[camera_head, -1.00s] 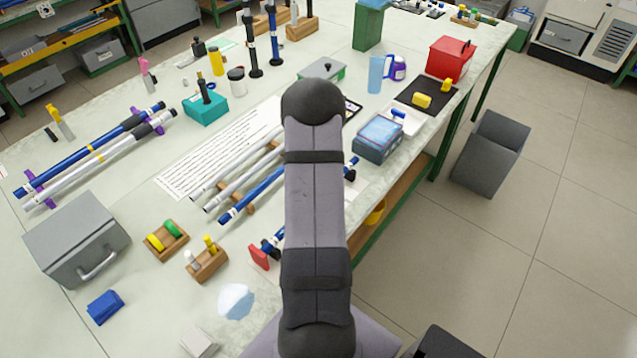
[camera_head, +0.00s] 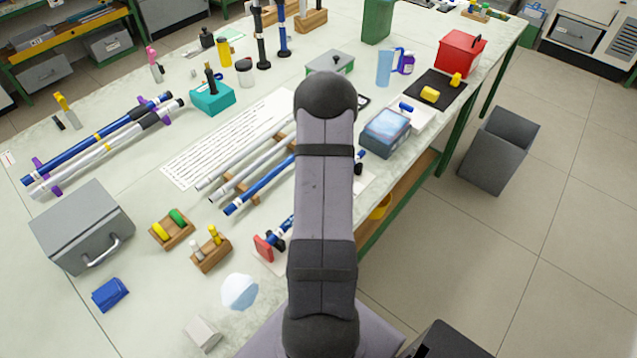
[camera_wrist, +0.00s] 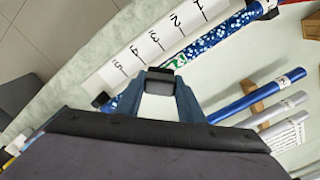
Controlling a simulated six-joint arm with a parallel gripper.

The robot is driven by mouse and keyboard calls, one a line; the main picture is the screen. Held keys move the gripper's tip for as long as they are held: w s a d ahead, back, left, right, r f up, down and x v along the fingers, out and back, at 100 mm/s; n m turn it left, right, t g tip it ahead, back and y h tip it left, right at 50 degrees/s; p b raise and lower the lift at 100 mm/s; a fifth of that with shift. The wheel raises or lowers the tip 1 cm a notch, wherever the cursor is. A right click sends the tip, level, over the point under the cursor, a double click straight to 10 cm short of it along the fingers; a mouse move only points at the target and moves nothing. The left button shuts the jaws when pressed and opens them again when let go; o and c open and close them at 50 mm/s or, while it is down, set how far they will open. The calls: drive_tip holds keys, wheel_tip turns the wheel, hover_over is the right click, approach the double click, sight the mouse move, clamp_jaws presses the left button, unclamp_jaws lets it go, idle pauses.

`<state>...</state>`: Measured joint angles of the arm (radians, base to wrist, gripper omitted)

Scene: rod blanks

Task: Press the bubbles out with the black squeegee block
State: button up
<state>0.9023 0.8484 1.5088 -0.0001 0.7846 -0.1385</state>
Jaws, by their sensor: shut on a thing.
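In the wrist view, my gripper (camera_wrist: 160,88) is shut on the black squeegee block (camera_wrist: 160,73), held between its blue fingertips. The block overlaps a rod with blue speckled film (camera_wrist: 215,36); I cannot tell whether it touches. Pale spots on the film may be bubbles or pattern. A green mark (camera_wrist: 180,61) shows on the rod just beside the block. A white numbered ruler strip (camera_wrist: 150,45) runs alongside the rod. In the head view my arm hides the gripper, the block and most of that rod.
Blue and pale rods lie on a wooden rack (camera_wrist: 258,107) beside the speckled rod. In the head view, a red clamp-like piece (camera_head: 263,248), a small wooden holder (camera_head: 211,252) and a grey case (camera_head: 82,228) stand left of my arm. The bench's edge is close on the right.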

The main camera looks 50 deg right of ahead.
drive_tip(key=shift+d, duration=0.25)
drive_tip(key=shift+a, duration=2.9)
drive_tip(key=shift+d, duration=2.95)
drive_tip(key=a+p, duration=0.1)
drive_tip(key=a, duration=0.4)
drive_tip(key=shift+a, duration=0.35)
drive_tip(key=shift+a+r, duration=0.2)
drive_tip(key=shift+a, duration=0.05)
wheel_tip(320, 180, up, 8)
drive_tip(key=p, duration=0.5)
drive_tip(key=shift+p, duration=0.35)
drive_tip(key=shift+d+f, duration=0.1)
drive_tip(key=shift+f, duration=0.05)
